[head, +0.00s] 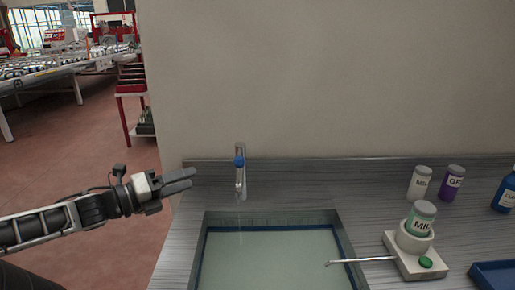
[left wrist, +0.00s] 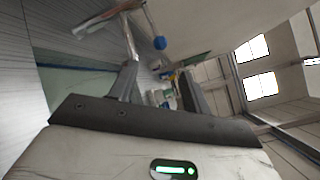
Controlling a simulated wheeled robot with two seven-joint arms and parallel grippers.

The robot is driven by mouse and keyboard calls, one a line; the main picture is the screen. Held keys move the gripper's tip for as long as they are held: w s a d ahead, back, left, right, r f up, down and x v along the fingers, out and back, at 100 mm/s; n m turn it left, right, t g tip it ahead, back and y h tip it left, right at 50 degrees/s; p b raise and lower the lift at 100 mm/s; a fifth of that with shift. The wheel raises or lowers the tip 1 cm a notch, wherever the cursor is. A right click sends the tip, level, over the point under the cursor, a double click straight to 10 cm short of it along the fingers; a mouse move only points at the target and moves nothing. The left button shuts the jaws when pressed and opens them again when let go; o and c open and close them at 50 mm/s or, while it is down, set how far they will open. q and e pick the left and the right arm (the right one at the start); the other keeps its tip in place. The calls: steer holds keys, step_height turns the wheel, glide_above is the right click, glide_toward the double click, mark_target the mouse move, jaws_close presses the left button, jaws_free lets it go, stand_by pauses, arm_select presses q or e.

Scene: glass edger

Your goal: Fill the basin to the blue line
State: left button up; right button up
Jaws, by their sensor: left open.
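The basin (head: 325,217) is set into the grey counter and holds pale greenish water (head: 270,262). A dark blue line (head: 220,229) runs around its inner wall, and the water's edge lies close to it; I cannot tell the exact gap. The chrome tap (head: 240,185) with a blue knob (head: 239,161) stands behind the basin. A faint streak under the spout may be running water. My left gripper (head: 193,179) is open and empty, left of the tap and apart from it. In the left wrist view the tap (left wrist: 130,45) and blue knob (left wrist: 159,43) show beyond the fingers.
A white holder (head: 400,258) with a green button, a green-labelled jar (head: 420,217) and a metal arm reaching over the basin stands at right. White (head: 420,183) and purple (head: 451,183) jars, a blue bottle (head: 506,192) and a blue tray (head: 495,275) are further right.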

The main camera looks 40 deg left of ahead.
mark_target(239, 160)
arm_select(q)
steer(key=b+x, duration=0.2)
steer(key=x, duration=0.3)
steer(key=b+x, duration=0.2)
steer(key=x, duration=0.2)
steer(key=b+x, duration=0.2)
steer(key=x, duration=0.3)
steer(key=shift+w+d+f, duration=0.1)
steer(key=shift+w+f, duration=0.2)
steer(key=shift+w+d+r+b, duration=0.15)
steer(key=shift+w+r+b, duration=0.1)
steer(key=shift+b, duration=0.45)
arm_select(e)
steer(key=f, duration=0.1)
steer(key=a+f, duration=0.1)
steer(key=f, duration=0.1)
steer(key=shift+a+f+y, duration=0.1)
steer(key=shift+a+y, duration=0.05)
steer(key=shift+y, duration=0.15)
arm_select(q)
jaws_close()
